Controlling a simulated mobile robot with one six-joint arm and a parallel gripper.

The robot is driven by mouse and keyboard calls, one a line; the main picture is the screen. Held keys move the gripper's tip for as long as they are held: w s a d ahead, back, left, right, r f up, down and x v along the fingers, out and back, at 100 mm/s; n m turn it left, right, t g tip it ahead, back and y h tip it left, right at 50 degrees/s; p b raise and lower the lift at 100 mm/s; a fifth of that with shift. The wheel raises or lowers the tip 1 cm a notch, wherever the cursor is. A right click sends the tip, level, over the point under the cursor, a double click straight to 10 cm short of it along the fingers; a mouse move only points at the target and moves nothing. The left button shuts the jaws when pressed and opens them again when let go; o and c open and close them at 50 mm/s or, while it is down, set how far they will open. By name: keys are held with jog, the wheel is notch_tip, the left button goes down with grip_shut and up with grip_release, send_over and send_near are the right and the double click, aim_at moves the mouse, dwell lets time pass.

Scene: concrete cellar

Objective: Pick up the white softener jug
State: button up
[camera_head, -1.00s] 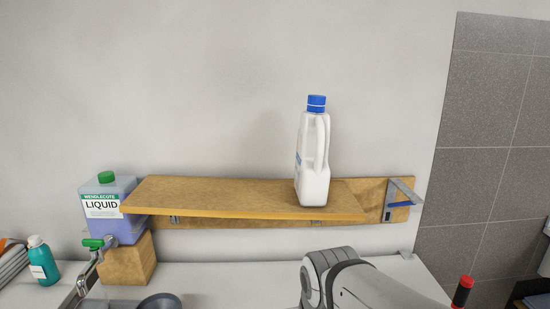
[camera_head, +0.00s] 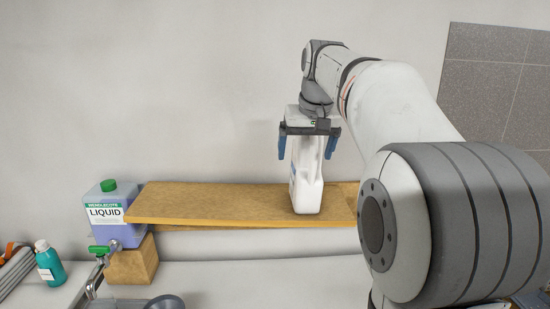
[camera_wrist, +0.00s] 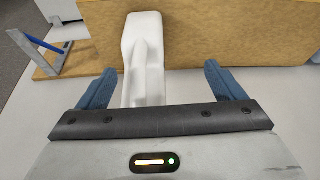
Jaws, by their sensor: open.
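The white softener jug (camera_head: 306,180) stands upright on the wooden shelf (camera_head: 200,204) in the head view. Its upper part and blue cap are hidden behind my gripper (camera_head: 308,147). My gripper is open, with one blue finger to each side of the jug and gaps visible. In the wrist view, the jug (camera_wrist: 143,62) runs between the two blue fingers of my gripper (camera_wrist: 162,86), closer to the left finger. I cannot tell how deep the fingers reach along the jug.
A purple liquid container (camera_head: 110,213) with a green cap stands on a wooden block (camera_head: 132,262) at the shelf's left end. A teal bottle (camera_head: 50,264) stands further left. A bracket with a blue part (camera_wrist: 50,45) shows in the wrist view. The left shelf is clear.

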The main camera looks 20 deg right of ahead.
jog(key=w+d+r, duration=0.1)
jog(key=r, duration=0.1)
jog(key=w+d+r+p, duration=0.1)
jog(key=w+r, duration=0.1)
jog(key=r, duration=0.1)
jog(key=w+d+r+p, duration=0.1)
jog(key=w+d+r, duration=0.1)
jog(key=shift+w+r, duration=0.1)
jog(key=shift+r, duration=0.3)
jog(key=shift+w+d+t, duration=0.15)
jog(key=shift+t, duration=0.15)
jog(key=x, duration=0.7)
jog(key=shift+w+f+p, duration=0.15)
jog(key=shift+w+p, duration=0.2)
jog(key=shift+c, duration=0.3)
